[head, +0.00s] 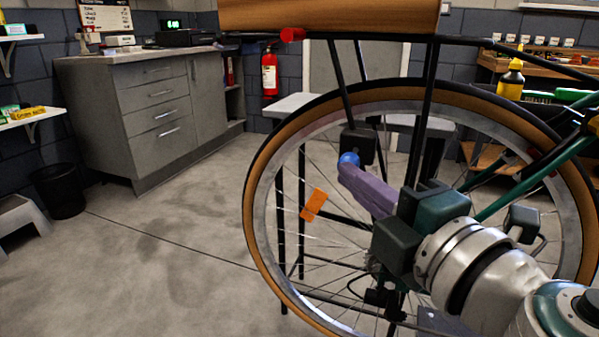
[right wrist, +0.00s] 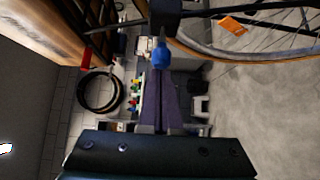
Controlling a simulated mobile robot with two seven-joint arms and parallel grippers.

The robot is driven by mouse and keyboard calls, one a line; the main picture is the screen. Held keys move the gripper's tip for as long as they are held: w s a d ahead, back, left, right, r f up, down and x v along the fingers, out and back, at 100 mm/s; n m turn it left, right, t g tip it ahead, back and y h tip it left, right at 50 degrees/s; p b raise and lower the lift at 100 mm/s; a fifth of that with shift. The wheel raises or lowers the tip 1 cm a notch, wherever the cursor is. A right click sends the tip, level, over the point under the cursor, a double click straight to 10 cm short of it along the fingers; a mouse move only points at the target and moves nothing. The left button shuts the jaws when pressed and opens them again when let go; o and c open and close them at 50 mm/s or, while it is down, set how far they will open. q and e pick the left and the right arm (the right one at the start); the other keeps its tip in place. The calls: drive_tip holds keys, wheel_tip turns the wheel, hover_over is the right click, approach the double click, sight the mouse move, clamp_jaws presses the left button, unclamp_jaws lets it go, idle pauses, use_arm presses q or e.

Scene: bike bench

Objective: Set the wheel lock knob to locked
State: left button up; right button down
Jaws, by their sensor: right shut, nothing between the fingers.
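The blue knob (head: 348,160) sits on a black block (head: 358,145) on the bike stand's upright, in front of the wheel's upper left part. It also shows in the right wrist view (right wrist: 161,55), just beyond my fingertips, below the black block (right wrist: 165,14). My right gripper (head: 347,173) has purple fingers, shut together and empty. Their tips are right at the knob; whether they touch it I cannot tell. Any lock marking on the knob is too small to read. My left gripper is in neither view.
The bike wheel (head: 254,190) with an orange reflector (head: 313,204) stands close behind my right gripper. A wooden board (head: 330,14) with a red knob (head: 292,35) is above. Grey cabinets (head: 150,117) and a black bin (head: 59,192) are at left; the floor between is clear.

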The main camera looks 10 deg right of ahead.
drive_tip(key=shift+w+d+f+b, duration=0.1)
drive_tip(key=shift+w+d+b, duration=0.25)
drive_tip(key=shift+w+d, duration=0.7)
drive_tip(key=shift+w+a, duration=0.1)
drive_tip(key=shift+a, duration=0.1)
